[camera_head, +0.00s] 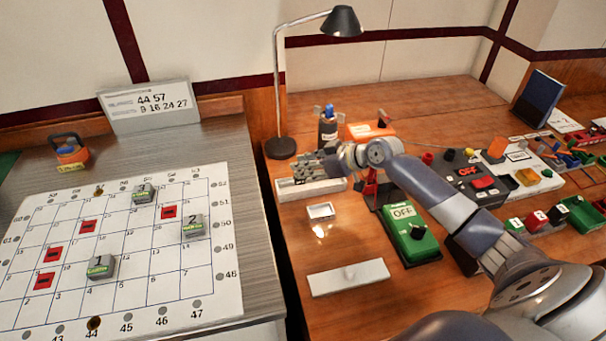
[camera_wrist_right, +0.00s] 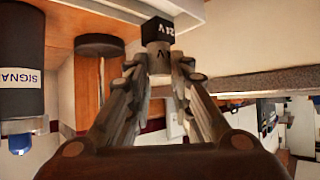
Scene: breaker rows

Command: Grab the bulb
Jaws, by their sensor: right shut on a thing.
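My right gripper (camera_head: 325,160) reaches in from the right over a long white tray (camera_head: 300,194) on the wooden desk. In the head view the held piece does not show clearly against the tray's contents. No other thing is clearly a bulb. My left gripper is not in view.
A gridded board (camera_head: 130,290) is on the left table. The right side is crowded.

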